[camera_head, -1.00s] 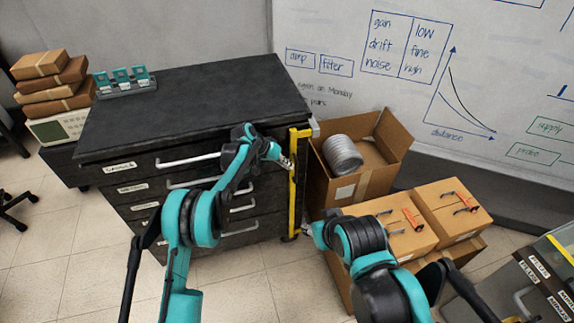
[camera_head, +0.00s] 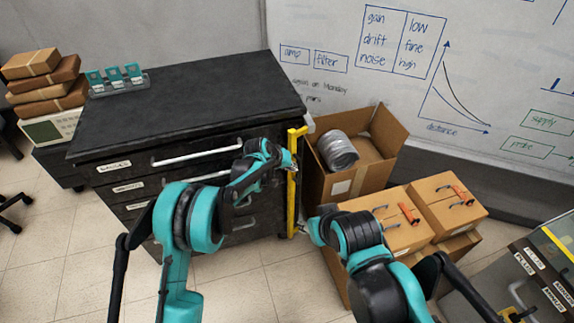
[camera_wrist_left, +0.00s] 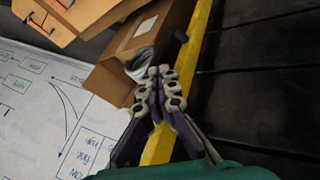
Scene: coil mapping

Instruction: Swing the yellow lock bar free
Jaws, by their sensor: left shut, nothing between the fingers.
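The yellow lock bar (camera_head: 291,185) stands upright along the right front edge of the black drawer cabinet (camera_head: 187,88). In the left wrist view the lock bar (camera_wrist_left: 188,75) runs up the picture behind the fingers. My left gripper (camera_head: 290,163) is at the upper part of the bar. In the left wrist view its fingertips (camera_wrist_left: 163,75) are together and empty, beside the bar's edge; I cannot tell whether they touch it. My right arm shows at lower right, but its gripper fingers cannot be made out.
An open carton (camera_head: 357,183) holding a silver coil (camera_head: 337,151) stands just right of the bar. Floor in front of the cabinet is open.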

